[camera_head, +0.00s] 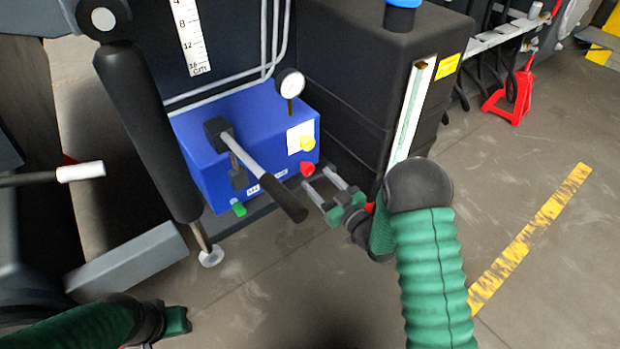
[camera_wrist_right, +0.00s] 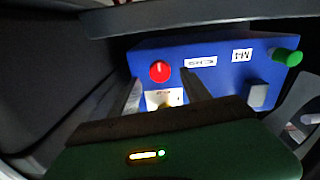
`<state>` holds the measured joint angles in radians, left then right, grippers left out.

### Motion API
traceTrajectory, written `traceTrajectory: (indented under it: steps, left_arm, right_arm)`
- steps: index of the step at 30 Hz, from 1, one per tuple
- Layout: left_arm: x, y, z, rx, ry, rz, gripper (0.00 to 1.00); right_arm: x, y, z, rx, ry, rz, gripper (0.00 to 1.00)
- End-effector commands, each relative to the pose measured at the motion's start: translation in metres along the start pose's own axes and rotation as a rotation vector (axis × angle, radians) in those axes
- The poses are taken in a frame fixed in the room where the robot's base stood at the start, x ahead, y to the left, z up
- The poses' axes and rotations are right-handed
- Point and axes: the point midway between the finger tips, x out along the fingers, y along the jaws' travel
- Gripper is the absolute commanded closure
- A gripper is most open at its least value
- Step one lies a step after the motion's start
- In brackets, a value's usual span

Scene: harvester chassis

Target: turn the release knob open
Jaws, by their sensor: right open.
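A blue box (camera_head: 210,165) carries a red knob (camera_head: 307,169) low at its right end, a yellow knob (camera_head: 306,144) above it and a green knob (camera_head: 238,209) at its lower left. I cannot read which is marked as the release. My right gripper (camera_head: 319,180) is open and empty, its fingers pointing at the red knob. In the right wrist view, the red knob (camera_wrist_right: 160,71) shows between and just past the fingers, apparently untouched; the green knob (camera_wrist_right: 287,57) is far right. My left gripper (camera_head: 176,321) is at the bottom left, its jaws unclear.
A lever with a black grip (camera_head: 283,198) sticks out from the box, left of my right gripper. A gauge (camera_head: 290,83) stands on top. A black tank (camera_head: 352,75) stands close on the right, and a black cylinder (camera_head: 148,130) on the left. Floor in front is free.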

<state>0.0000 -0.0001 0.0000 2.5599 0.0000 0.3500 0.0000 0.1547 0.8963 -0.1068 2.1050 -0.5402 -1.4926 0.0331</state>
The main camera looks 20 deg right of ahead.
Motion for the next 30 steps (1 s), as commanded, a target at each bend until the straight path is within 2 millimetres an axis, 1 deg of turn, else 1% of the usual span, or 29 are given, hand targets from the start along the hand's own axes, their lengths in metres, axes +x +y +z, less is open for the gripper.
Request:
traceTrajectory:
  steps: [1,3,7,11,17,27,30]
  left_arm:
    - [0.011,0.0,0.003,0.0,0.0,0.0,0.64]
    - [0.016,0.0,0.004,0.0,0.0,0.0,0.64]
    - [0.021,0.0,0.005,0.0,0.0,0.0,0.64]
    - [0.022,0.0,0.005,0.0,0.0,0.0,0.64]
    - [0.021,0.0,0.005,0.0,0.0,0.0,0.64]
    - [0.021,0.0,0.005,0.0,0.0,0.0,0.64]
    - [0.021,0.0,0.005,0.0,0.0,0.0,0.64]
  right_arm:
    - [0.012,-0.002,0.005,-0.002,0.004,-0.003,0.44]
    - [0.026,-0.001,0.004,-0.002,0.004,-0.001,0.44]
    - [0.043,-0.001,0.003,-0.002,0.001,-0.002,0.44]
    - [0.049,0.0,0.001,0.0,-0.001,0.0,0.44]
    - [0.049,0.0,0.0,0.0,-0.001,0.0,0.44]
    - [0.049,0.0,0.0,0.0,-0.001,0.0,0.89]
    - [0.049,0.0,0.001,0.0,-0.001,0.0,1.0]
